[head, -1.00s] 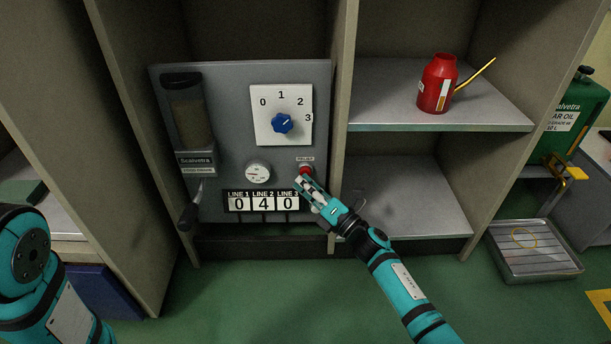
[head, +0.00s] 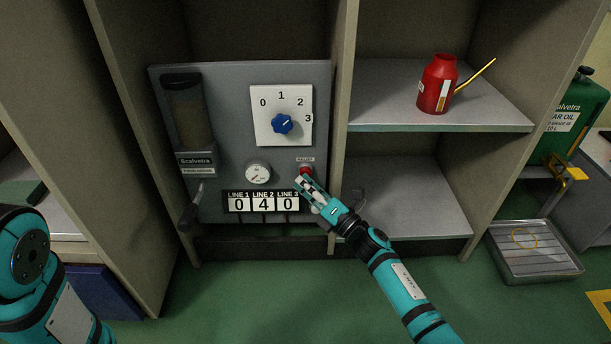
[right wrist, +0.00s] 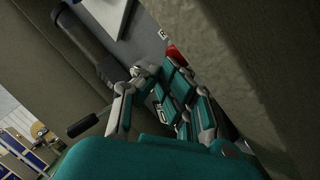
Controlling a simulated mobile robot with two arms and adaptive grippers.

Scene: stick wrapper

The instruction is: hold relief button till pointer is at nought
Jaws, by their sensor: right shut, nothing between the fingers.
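The red relief button (head: 306,170) is on the right side of the grey panel (head: 225,110), under a small RELIEF label. My right gripper (head: 302,182) is shut and empty, its fingertips at the button and covering its lower part. A bit of the button shows beyond the fingers in the right wrist view (right wrist: 174,52). Contact looks likely, but how far the button is pressed cannot be told. The round white gauge (head: 257,173) is left of the button; its thin pointer points to the lower left, near the scale's low end. My left gripper is out of view.
A blue knob (head: 282,124) sits on a white 0-to-3 plate. Number cards (head: 263,203) read 0, 4, 0 below the gauge. A lever (head: 189,214) hangs at the panel's left. A shelf upright (head: 342,110) stands close right of the button. A red oil can (head: 437,84) stands on the shelf.

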